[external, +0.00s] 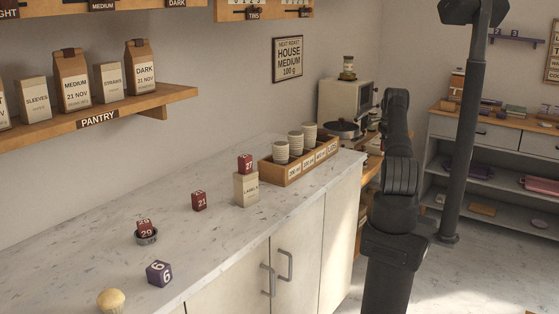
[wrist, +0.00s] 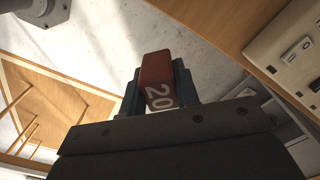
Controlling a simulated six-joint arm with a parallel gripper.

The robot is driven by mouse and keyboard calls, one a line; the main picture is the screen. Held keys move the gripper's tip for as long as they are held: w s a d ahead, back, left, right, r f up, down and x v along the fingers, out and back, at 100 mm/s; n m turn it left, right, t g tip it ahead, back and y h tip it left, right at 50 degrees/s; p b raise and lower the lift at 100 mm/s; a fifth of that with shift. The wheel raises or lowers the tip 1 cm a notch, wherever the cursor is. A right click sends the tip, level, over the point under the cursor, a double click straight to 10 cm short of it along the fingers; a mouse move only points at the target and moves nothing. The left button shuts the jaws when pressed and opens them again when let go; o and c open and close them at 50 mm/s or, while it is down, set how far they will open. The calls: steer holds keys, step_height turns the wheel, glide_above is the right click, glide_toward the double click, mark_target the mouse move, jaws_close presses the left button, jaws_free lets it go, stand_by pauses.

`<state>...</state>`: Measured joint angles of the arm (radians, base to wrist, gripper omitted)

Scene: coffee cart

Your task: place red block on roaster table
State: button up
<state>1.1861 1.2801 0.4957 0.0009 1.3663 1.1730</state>
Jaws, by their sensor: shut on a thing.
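In the wrist view my gripper (wrist: 158,85) is shut on a red block (wrist: 154,66) with a white "20" on one face. The block sits between the dark fingers, above the floor. In the external view my arm stands at the right, and the fingers and held block are hidden behind it. A wooden table (external: 374,163) shows partly past the counter's far end, beside my arm; I cannot tell for sure that it is the roaster table. Wooden surfaces also show at the left (wrist: 62,82) and upper right of the wrist view.
A dark post (external: 465,150) stands right.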

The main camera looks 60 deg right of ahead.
steer(key=w+f, duration=0.1)
steer(key=w, duration=0.2)
steer(key=w+f, duration=0.4)
steer(key=w, duration=0.1)
steer(key=shift+w+d, duration=0.15)
steer(key=shift+w, duration=0.15)
steer(key=shift+f, duration=2.05)
steer(key=shift+f, duration=0.15)
steer(key=o, duration=0.7)
step_height(320, 180, up, 8)
steer(key=shift+f, duration=0.2)
